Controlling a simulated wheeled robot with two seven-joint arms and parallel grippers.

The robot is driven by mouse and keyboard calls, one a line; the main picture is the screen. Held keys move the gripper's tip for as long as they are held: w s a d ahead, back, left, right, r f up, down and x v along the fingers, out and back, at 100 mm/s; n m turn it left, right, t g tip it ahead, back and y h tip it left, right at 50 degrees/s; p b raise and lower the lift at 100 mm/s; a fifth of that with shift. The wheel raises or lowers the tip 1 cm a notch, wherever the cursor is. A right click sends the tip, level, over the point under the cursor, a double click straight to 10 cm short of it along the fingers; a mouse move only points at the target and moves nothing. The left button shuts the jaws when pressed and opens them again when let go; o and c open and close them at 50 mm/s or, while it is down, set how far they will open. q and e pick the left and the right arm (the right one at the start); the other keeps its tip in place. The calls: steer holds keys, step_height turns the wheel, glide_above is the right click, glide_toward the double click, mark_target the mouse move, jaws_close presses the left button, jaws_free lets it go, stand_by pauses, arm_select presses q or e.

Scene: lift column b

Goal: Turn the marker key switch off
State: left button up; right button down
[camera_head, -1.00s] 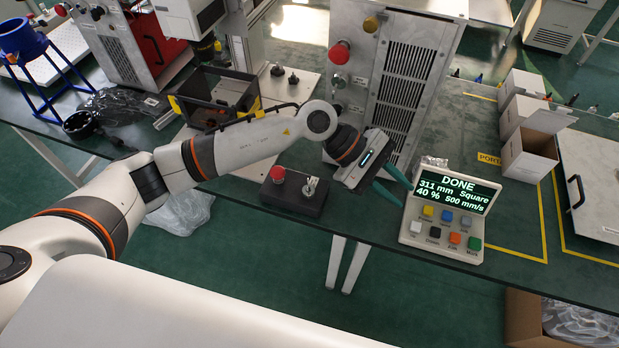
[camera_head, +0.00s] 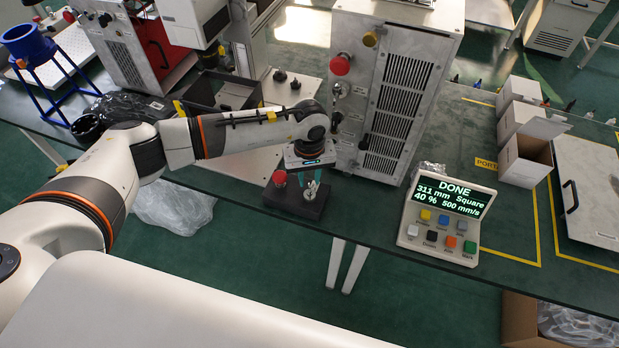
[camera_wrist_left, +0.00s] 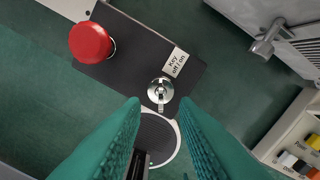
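The key switch (camera_head: 311,190) is a silver lock with a key, on a black box (camera_head: 287,200) near the table's front edge. In the left wrist view the key switch (camera_wrist_left: 160,92) sits next to a label (camera_wrist_left: 176,62) reading "Key off | on". A red mushroom button (camera_head: 279,178) is on the same box, left of the key. My left gripper (camera_head: 315,188) is above the box with its green fingers pointing down at the key. In the wrist view the left gripper (camera_wrist_left: 158,108) is open, its fingers apart with the key just beyond the gap. My right gripper is not in view.
A grey cabinet (camera_head: 345,120) with its own red button (camera_head: 340,65) stands close behind the gripper. A display console (camera_head: 445,222) reading "DONE" stands to the right. Open boxes (camera_head: 525,160) are farther right. The table between box and console is clear.

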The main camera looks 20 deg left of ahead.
mark_target(310, 190)
arm_select(q)
steer(key=shift+f, duration=1.55)
jaws_close()
